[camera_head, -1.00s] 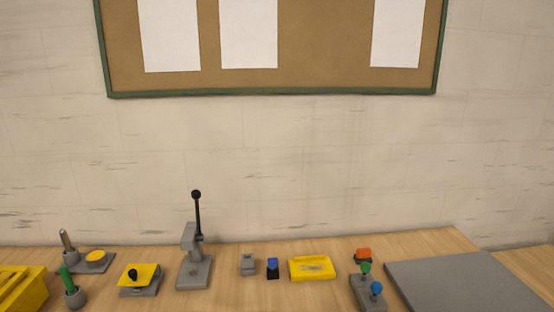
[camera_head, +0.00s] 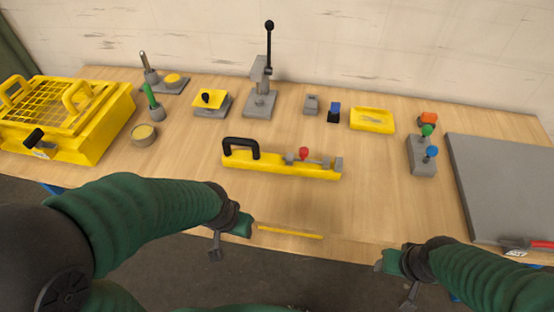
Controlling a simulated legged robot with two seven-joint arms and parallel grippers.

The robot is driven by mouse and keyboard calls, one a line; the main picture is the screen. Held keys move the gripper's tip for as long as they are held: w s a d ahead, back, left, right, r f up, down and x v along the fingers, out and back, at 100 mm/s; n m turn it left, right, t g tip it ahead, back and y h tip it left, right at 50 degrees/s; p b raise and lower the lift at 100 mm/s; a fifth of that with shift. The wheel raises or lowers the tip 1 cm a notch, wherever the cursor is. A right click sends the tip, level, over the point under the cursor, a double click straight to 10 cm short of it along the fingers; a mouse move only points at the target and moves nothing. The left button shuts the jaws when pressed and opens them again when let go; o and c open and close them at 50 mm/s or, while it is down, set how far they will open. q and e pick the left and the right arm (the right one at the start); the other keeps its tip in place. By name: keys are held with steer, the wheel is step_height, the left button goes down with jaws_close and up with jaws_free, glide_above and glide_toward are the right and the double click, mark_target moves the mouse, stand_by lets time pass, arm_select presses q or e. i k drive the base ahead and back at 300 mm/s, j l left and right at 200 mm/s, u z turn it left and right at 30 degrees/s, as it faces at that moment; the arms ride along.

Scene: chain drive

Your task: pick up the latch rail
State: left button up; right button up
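A yellow cage box (camera_head: 105,135) stands at the left and a grey plate (camera_head: 505,185) at the right. A thin yellow strip (camera_head: 290,232) marks the front edge.

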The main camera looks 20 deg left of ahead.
mark_target(254, 160)
steer(key=i+j+u, duration=0.2)
steer(key=u, duration=0.2)
steer(key=i+j+u, duration=0.15)
steer(key=u, duration=0.25)
steer(key=i+u, duration=0.25)
steer(key=u, duration=0.2)
